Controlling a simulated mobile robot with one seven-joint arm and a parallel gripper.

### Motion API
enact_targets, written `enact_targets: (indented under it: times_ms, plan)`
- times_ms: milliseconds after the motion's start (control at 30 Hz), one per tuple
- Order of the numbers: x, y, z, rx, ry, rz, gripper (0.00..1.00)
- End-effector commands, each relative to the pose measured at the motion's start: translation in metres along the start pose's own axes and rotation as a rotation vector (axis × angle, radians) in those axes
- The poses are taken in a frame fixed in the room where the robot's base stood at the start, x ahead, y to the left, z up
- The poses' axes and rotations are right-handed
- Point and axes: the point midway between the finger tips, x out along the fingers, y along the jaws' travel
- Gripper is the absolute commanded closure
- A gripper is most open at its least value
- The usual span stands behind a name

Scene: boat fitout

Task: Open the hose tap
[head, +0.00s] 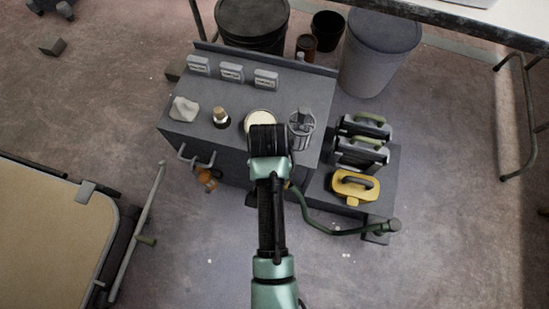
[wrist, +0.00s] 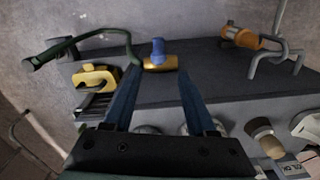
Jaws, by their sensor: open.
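The hose tap (wrist: 160,62) has a brass body and a blue handle (wrist: 158,47). In the wrist view it sits on the front of the dark grey bench. My gripper (wrist: 156,68) is open, with one blue finger on each side of the tap's line of view. I cannot tell whether the fingers touch the tap. A dark green hose (wrist: 62,50) runs left from near the tap; it also shows in the head view (head: 335,232). In the head view my arm hides the tap and my fingers.
The grey bench (head: 190,133) carries labelled boxes (head: 232,72), a pale lump (head: 184,109), a brush (head: 221,118) and a metal canister (head: 302,123). A yellow handled case (head: 355,187) stands to the right. An orange item (head: 206,180) hangs by brackets at left.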

Motion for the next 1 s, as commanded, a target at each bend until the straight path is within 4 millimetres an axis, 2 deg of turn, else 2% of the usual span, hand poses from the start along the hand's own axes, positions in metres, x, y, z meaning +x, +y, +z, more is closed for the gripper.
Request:
enact_targets:
  times_ms: [233, 500, 700, 833, 1000]
  plan:
    - [0.030, 0.004, 0.006, 0.005, -0.022, 0.012, 0.43]
    - [0.088, 0.004, 0.007, 0.004, -0.020, 0.011, 0.43]
    - [0.120, 0.004, 0.007, 0.003, -0.017, 0.010, 0.43]
    - [0.131, 0.004, 0.007, 0.003, -0.017, 0.010, 0.43]
    - [0.135, 0.004, 0.007, 0.003, -0.016, 0.009, 0.43]
